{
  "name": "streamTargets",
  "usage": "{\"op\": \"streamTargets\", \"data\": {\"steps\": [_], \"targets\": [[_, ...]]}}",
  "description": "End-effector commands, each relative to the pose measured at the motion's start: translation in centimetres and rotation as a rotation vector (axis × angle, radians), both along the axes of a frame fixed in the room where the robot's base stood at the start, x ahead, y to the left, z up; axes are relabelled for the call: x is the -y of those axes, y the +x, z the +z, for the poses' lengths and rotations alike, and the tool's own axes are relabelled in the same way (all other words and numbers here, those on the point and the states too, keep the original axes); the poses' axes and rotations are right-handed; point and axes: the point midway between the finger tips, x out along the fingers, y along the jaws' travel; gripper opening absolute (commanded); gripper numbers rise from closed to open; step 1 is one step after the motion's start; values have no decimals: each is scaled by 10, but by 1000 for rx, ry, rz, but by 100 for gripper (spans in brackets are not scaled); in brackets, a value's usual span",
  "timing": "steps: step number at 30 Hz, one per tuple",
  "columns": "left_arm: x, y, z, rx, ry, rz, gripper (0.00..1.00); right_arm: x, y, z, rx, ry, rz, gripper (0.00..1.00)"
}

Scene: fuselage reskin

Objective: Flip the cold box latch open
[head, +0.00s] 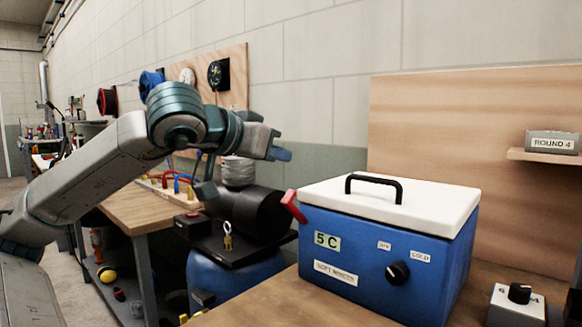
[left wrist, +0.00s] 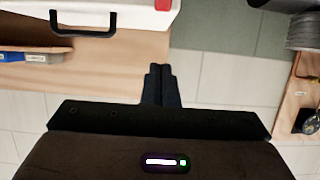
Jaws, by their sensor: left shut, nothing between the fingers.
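The cold box (head: 370,265) is blue with a white lid (head: 420,203) and a black handle (head: 374,178). It stands on a wooden bench, and its lid is down. The red latch (head: 293,206) sticks out at the box's left end, tilted up and outward. In the left wrist view, the lid (left wrist: 130,10) and part of the red latch (left wrist: 163,4) show at the top edge. My left gripper (head: 281,153) is shut and empty, above and slightly left of the latch, apart from it. Its fingertips (left wrist: 160,72) also show together in the left wrist view. My right gripper is out of view.
A black machine on a blue drum (head: 235,278) stands left of the box, with a brass padlock (head: 228,238) on its front. A small box with a black knob (head: 517,305) sits at right. A wooden panel (head: 450,120) stands behind the cold box.

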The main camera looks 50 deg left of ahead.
Motion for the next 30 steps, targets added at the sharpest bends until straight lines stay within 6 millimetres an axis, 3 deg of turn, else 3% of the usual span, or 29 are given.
{"op": "streamTargets", "data": {"steps": [8, 30], "targets": [[3, -23, 11, 0, 1, 0, 0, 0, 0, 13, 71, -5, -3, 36], [3, -23, 11, -1, 1, 0, 0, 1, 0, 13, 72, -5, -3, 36]]}}
